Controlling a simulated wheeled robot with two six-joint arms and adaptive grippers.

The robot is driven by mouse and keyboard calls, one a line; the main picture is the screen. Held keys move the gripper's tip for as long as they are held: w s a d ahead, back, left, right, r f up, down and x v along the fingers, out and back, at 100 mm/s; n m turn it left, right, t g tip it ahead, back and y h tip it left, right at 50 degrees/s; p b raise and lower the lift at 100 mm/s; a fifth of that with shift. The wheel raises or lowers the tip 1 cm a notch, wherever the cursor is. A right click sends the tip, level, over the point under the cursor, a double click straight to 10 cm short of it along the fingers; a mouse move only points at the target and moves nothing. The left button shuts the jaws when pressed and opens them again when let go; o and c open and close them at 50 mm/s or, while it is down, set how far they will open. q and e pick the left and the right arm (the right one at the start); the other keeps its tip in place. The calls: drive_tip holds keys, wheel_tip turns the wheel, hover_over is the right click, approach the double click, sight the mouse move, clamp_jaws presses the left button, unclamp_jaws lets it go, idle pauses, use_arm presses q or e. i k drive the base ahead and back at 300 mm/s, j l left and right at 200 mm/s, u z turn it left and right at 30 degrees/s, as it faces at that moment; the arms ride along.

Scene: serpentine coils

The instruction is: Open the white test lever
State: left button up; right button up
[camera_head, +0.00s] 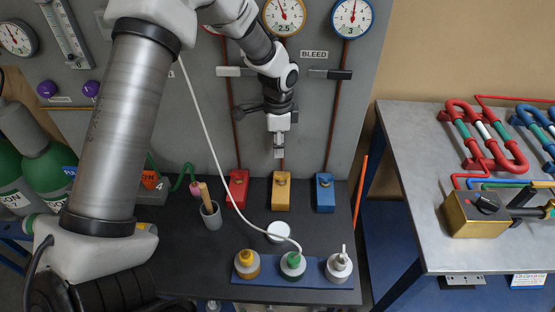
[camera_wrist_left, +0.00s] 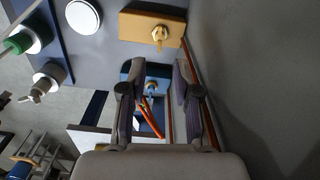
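A pale, near-white lever handle (camera_head: 229,71) lies level across a copper pipe on the grey panel, just left of my left forearm. I take it for the white test lever; no test label is legible. My left gripper (camera_head: 279,152) hangs in front of the panel, right of and below that lever, pointing down and apart from it. In the left wrist view the gripper's two fingers (camera_wrist_left: 154,85) stand apart with nothing between them. The lever is not recognisable in that view. My right gripper does not show.
A dark lever (camera_head: 333,74) sits under the BLEED label (camera_head: 314,54). Red (camera_head: 238,190), yellow (camera_head: 282,193) and blue (camera_head: 325,195) blocks stand below. Several bottles stand on a blue tray (camera_head: 290,281). A side table (camera_head: 425,180) holds coloured coils.

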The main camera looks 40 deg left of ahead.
sight(220, 71)
drive_tip(key=k, duration=1)
